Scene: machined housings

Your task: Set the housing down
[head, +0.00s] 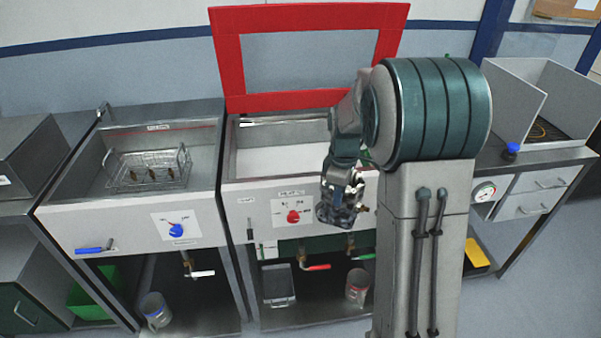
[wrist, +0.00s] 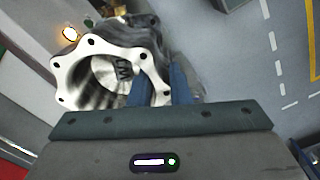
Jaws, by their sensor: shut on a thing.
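The housing (wrist: 68,78) is a bare-metal casting with a wide round bore and a flange with several bolt holes. In the wrist view it fills the upper left, its open face towards the camera. My gripper (wrist: 160,88) is shut on the housing's wall, with one blue finger inside the bore and the other outside. In the head view the housing (head: 336,214) hangs below my gripper (head: 345,184), in front of the middle basin's panel. It appears held in the air; I see no surface touching it. Part of its far side is hidden.
The middle basin (head: 240,189) has a raised red-framed lid (head: 226,60) and a red knob (head: 293,217). The left basin (head: 60,214) holds a wire basket (head: 125,184) with several small parts.

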